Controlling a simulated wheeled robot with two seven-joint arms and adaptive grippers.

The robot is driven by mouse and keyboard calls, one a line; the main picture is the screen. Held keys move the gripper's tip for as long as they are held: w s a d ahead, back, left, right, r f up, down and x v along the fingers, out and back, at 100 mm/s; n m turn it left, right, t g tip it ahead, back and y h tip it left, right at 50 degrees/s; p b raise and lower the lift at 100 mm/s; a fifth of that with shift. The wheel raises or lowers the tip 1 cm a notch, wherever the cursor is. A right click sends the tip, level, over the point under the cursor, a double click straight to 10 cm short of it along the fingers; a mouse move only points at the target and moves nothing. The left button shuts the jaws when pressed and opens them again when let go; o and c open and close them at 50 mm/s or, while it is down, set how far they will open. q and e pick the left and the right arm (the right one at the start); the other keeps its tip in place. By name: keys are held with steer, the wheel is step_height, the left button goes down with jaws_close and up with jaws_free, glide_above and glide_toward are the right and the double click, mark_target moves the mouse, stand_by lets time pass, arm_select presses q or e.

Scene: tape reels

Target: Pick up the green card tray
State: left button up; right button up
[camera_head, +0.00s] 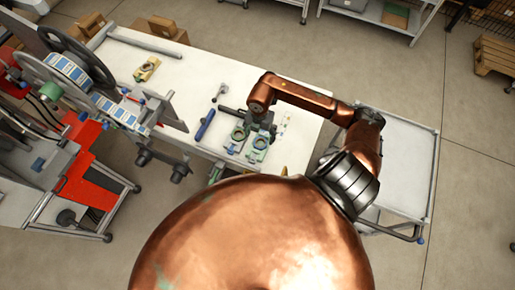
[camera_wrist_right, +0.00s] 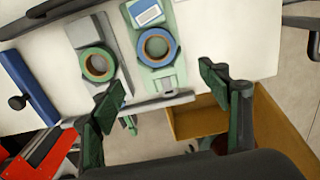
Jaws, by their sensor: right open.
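A pale green tray (camera_wrist_right: 163,72) lies on the white table, with a blue-rimmed tape ring (camera_wrist_right: 157,47) and a blue-and-white card (camera_wrist_right: 146,12) on it. In the head view this tray (camera_head: 257,156) is at the near edge, partly behind my right arm. A grey tray (camera_wrist_right: 85,30) with a green tape ring (camera_wrist_right: 98,64) lies to its left. My right gripper (camera_wrist_right: 160,92) is open and empty, its fingers on either side of the pale green tray's near end in the picture. I cannot tell its height above the table. My left gripper is not in view.
A blue bar tool (camera_head: 205,124) lies left of the trays. A yellow tape holder (camera_head: 147,69) is farther back. An orange-brown box (camera_wrist_right: 205,118) is below the table edge. A reel machine (camera_head: 70,80) stands at the left. The table's middle is mostly clear.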

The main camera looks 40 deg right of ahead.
mark_target(259, 146)
step_height(259, 146, down, 3)
steer(key=shift+r+b, duration=0.15)
steer(key=shift+b, duration=0.35)
steer(key=shift+f, duration=0.4)
steer(key=shift+a+f+p, duration=0.15)
steer(key=shift+f+p, duration=0.05)
steer(key=shift+f, duration=1.4)
steer(key=shift+a+f+p, duration=0.1)
steer(key=shift+f+p, duration=0.05)
steer(key=shift+f, duration=1.4)
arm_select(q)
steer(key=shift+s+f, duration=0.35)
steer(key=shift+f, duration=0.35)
arm_select(e)
steer(key=shift+c, duration=0.6)
steer(key=c, duration=1)
steer(key=shift+c, duration=0.2)
